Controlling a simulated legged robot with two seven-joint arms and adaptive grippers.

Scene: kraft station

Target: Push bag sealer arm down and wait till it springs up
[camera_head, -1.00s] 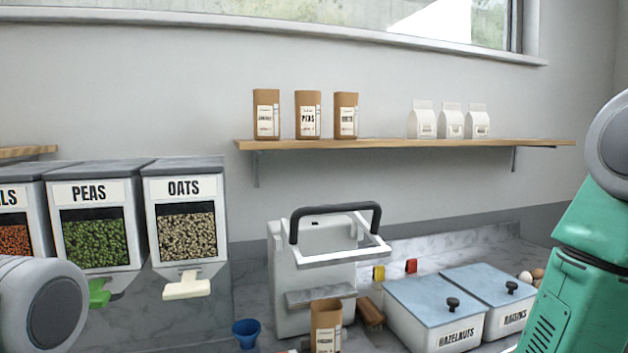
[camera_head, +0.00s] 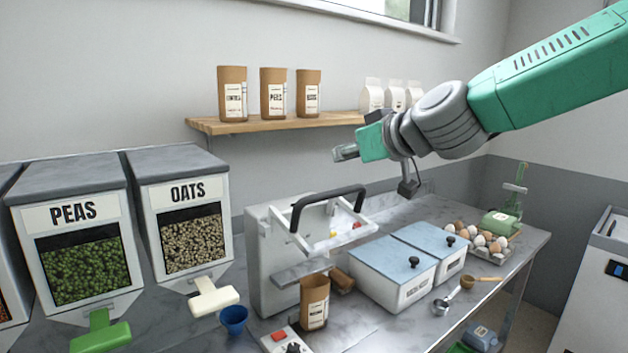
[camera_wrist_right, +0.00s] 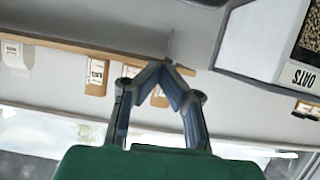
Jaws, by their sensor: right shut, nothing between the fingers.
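The bag sealer (camera_head: 262,262) is a white-grey machine on the marble counter, with its arm raised and a black handle (camera_head: 328,196) on the arm. A brown paper bag (camera_head: 314,303) stands upright at its front, below the sealer's grey ledge. My right gripper (camera_head: 346,153) is above and just behind the raised handle, apart from it, pointing left. In the right wrist view its fingertips (camera_wrist_right: 165,66) meet and hold nothing. My left gripper is not in view.
A wooden shelf (camera_head: 250,123) with brown bags and white cartons runs behind. Peas (camera_head: 80,270) and oats (camera_head: 190,243) dispensers stand left. Blue-lidded boxes (camera_head: 392,262) and eggs (camera_head: 480,240) are right. A blue cup (camera_head: 233,320) and a red-button box (camera_head: 283,341) are in front.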

